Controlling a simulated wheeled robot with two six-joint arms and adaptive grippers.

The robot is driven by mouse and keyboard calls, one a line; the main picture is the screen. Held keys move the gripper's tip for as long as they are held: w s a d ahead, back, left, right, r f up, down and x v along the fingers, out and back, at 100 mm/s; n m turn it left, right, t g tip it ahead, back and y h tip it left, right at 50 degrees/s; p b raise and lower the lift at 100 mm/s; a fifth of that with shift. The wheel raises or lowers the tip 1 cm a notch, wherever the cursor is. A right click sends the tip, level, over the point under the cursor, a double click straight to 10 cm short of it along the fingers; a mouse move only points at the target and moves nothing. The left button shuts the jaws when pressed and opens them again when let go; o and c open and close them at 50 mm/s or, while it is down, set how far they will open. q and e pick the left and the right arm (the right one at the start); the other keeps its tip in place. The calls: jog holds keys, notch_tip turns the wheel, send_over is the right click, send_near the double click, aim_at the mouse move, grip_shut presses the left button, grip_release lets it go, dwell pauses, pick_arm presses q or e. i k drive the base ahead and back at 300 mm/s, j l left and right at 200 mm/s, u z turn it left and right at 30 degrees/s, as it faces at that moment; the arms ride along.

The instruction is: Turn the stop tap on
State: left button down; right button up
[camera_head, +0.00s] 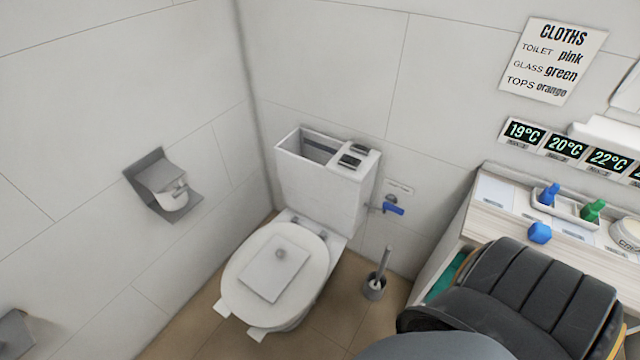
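The stop tap (393,209) is on the wall just right of the toilet cistern (325,195). It has a blue lever that points to the right, roughly level, from a small metal pipe fitting. A small label (399,188) is on the wall above it; its text is too small to read. Neither of my gripper's fingers can be made out in this view. Dark grey rounded parts fill the lower right, and I cannot tell a gripper there.
The cistern top is partly open. A toilet (232,283) with closed lid stands below it, and a toilet brush (375,286) stands on the floor below the tap. A counter (480,205) with blue and green bottles is at right. A paper holder (163,185) is on the left wall.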

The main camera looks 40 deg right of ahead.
aim_at(386, 205)
jog(key=l+z, duration=0.15)
jog(key=z, duration=1.6)
jog(key=k+l, duration=0.05)
